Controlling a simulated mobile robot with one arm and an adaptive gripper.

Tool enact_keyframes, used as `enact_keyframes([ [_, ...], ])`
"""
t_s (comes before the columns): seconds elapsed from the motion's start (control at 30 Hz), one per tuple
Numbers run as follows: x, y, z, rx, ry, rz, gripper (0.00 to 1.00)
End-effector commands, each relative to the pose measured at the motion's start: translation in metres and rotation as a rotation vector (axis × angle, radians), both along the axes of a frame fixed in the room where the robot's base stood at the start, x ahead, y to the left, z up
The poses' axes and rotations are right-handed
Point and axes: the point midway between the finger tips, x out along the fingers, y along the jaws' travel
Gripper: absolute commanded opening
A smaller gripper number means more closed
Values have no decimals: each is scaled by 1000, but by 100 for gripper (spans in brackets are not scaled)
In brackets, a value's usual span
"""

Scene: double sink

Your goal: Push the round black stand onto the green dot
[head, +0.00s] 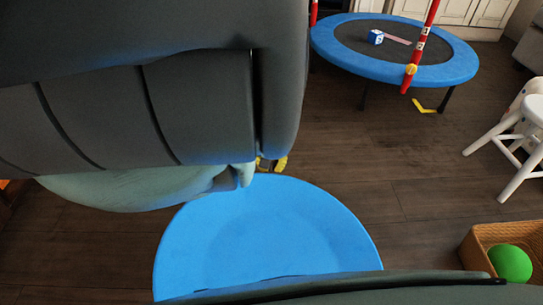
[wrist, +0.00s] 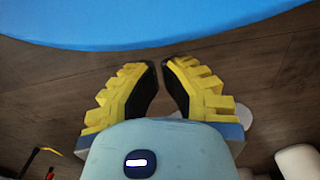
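My gripper (wrist: 159,66) shows in the wrist view with its two yellow, black-padded fingers apart by a narrow gap. Only bare floor shows between them, and the fingertips appear just short of a blue round edge. In the head view a small bit of my gripper's yellow (head: 273,164) shows past my arm, at the far edge of a blue round top. I see no round black stand and no green dot in either view. My arm hides much of the left of the head view.
The blue round top (head: 265,235) fills the lower middle; its edge (wrist: 140,22) crosses the wrist view. A blue-rimmed trampoline (head: 350,60) stands far right, with a white stool (head: 515,130) and a basket (head: 475,245) holding a green ball (head: 510,262). Dark floor lies between.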

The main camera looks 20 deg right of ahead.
Motion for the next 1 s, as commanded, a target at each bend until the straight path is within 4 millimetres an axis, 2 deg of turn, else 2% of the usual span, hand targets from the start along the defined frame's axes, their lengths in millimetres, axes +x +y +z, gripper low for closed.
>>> enact_keyframes([
  [0.03,-7,3,6,3,4,-1,0],
  [0.2,-17,7,4,1,0,-1,0],
  [0.7,-23,9,4,1,2,-1,0],
  [1.0,-61,21,7,4,14,-2,0],
])
